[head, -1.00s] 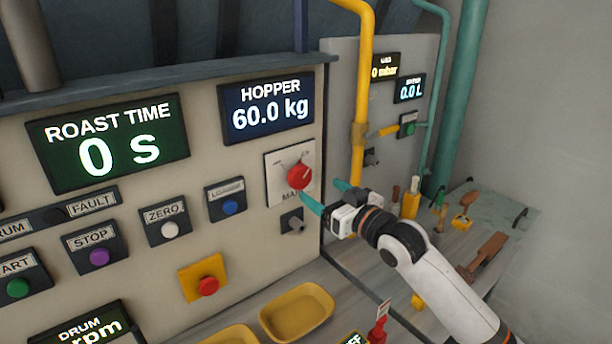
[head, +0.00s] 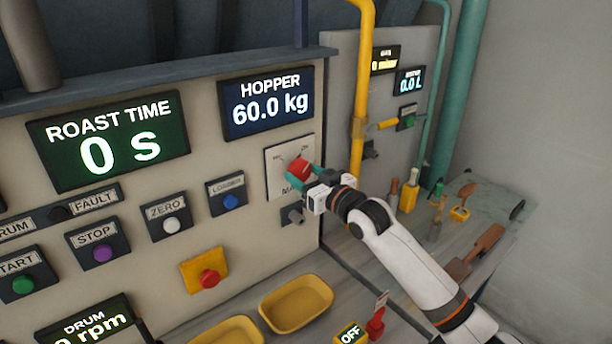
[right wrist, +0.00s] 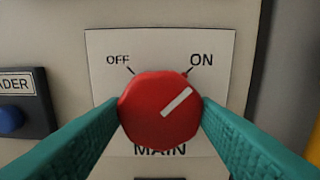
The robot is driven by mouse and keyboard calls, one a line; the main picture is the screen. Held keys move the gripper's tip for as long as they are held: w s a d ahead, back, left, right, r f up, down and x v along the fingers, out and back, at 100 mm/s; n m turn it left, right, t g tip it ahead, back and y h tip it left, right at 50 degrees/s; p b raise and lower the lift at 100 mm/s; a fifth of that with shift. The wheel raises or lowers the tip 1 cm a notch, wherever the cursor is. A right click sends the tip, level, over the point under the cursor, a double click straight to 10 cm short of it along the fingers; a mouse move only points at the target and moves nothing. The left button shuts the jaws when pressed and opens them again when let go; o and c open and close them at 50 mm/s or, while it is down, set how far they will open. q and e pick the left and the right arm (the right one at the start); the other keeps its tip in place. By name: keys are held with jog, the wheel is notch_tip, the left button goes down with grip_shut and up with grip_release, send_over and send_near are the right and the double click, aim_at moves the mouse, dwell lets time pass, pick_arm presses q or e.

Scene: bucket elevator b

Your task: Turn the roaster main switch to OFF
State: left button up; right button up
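The roaster main switch is a red round knob (right wrist: 160,110) with a white pointer line, on a white plate marked OFF at upper left, ON at upper right and MAIN below. The pointer is tilted up to the right, toward ON. The knob (head: 299,168) also shows in the head view, on the panel below the HOPPER display. My right gripper (head: 303,177) is at the knob. In the right wrist view its two teal fingers lie on either side of the knob, with no visible gap. My left gripper is not in view.
Left of the switch is a blue LOADER button (head: 230,201). A small dark switch (head: 293,215) sits just below the plate. A yellow-backed red button (head: 208,279) is lower left. Yellow trays (head: 297,303) and a red lever marked OFF (head: 376,322) stand on the bench. A yellow pipe (head: 360,90) rises at right.

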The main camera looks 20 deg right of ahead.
jog(key=shift+c, duration=0.3)
jog(key=n, duration=0.3)
jog(key=shift+n, duration=0.4)
jog(key=n+p, duration=0.1)
jog(key=n, duration=0.3)
jog(key=shift+n, duration=0.3)
jog(key=n+p, duration=0.1)
jog(key=n, duration=0.3)
jog(key=shift+n+p, duration=0.3)
jog(key=n+p, duration=0.1)
jog(key=n, duration=0.3)
jog(key=shift+n, duration=0.4)
jog(key=o, duration=1)
jog(key=shift+c, duration=0.2)
